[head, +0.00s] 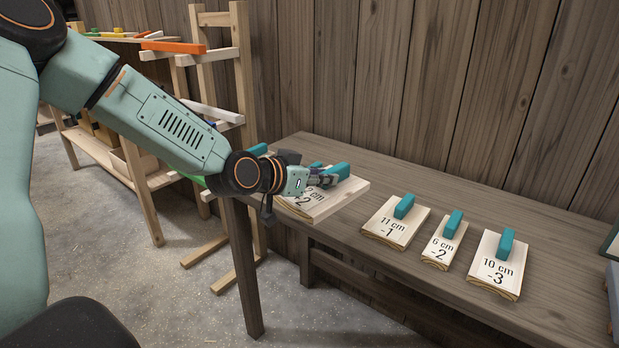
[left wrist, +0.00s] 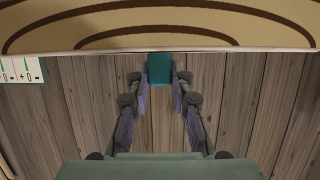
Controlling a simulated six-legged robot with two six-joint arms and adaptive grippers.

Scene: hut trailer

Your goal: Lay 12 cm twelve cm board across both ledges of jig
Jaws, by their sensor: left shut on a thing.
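My left gripper (head: 322,180) is shut on this board's teal handle. In the left wrist view, the handle (left wrist: 160,68) sits between the fingertips (left wrist: 160,85), and the board's ringed grain (left wrist: 160,24) fills the top. I cannot tell whether the board touches the bench. I cannot make out the jig. My right gripper is not in view.
On the bench (head: 420,178) stand boards marked 11 cm -1 (head: 383,228), 6 cm -2 (head: 433,251) and 10 cm -3 (head: 482,272), each with a teal handle. A partly cut-off object (head: 613,243) is at the right edge. A wooden rack (head: 243,75) stands behind my left arm.

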